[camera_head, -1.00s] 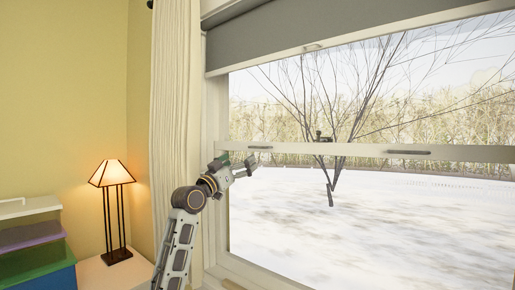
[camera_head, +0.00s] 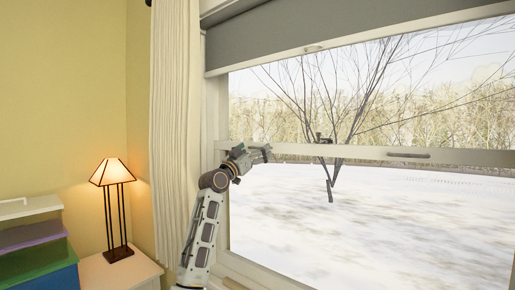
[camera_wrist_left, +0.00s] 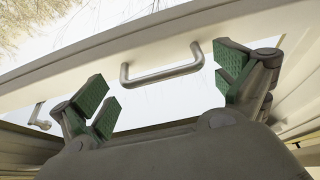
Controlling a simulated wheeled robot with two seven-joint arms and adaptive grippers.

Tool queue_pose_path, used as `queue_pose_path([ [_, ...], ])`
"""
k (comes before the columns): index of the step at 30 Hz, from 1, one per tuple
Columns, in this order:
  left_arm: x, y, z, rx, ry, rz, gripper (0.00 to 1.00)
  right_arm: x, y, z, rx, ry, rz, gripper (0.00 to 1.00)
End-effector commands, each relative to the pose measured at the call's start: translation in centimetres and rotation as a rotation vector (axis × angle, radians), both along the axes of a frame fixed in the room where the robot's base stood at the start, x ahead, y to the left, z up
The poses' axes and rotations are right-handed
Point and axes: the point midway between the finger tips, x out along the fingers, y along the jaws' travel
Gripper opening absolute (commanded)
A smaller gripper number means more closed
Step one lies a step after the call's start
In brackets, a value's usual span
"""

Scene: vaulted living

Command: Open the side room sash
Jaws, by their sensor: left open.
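The window sash has a pale rail (camera_head: 350,152) across the middle of the window, with a dark latch (camera_head: 323,140) above it. A metal bar handle (camera_head: 408,155) sits on the right part of the rail. My left gripper (camera_head: 258,153) is at the left part of the rail, hiding the left handle there. In the left wrist view, a metal bar handle (camera_wrist_left: 162,74) lies ahead, between the green-padded fingers of the open left gripper (camera_wrist_left: 168,85). Neither finger visibly touches it. My right gripper is out of view.
A grey blind (camera_head: 300,35) covers the window top. A white curtain (camera_head: 174,120) hangs left of the frame, close to my left arm. A lit lamp (camera_head: 111,175) stands on a small table (camera_head: 130,272), beside stacked coloured boxes (camera_head: 38,250) at the lower left.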

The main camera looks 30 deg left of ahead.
Motion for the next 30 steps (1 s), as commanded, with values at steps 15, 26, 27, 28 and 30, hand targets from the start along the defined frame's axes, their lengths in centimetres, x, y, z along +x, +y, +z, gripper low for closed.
queue_pose_path([
  [15,1.6,-0.1,0.7,0.0,-0.001,0.0,0.98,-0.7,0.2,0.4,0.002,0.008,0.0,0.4],
  [26,1.6,-0.2,0.7,0.0,-0.001,0.0,0.7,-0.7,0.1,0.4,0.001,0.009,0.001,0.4],
  [27,1.6,-0.2,0.7,0.0,0.0,0.0,0.65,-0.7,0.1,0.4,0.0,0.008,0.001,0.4],
  [28,1.6,-0.2,0.7,0.0,0.0,0.0,0.61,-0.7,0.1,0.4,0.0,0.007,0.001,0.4],
  [30,1.6,-0.2,0.7,0.0,0.0,-0.001,0.52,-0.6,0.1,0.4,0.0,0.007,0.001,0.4],
])
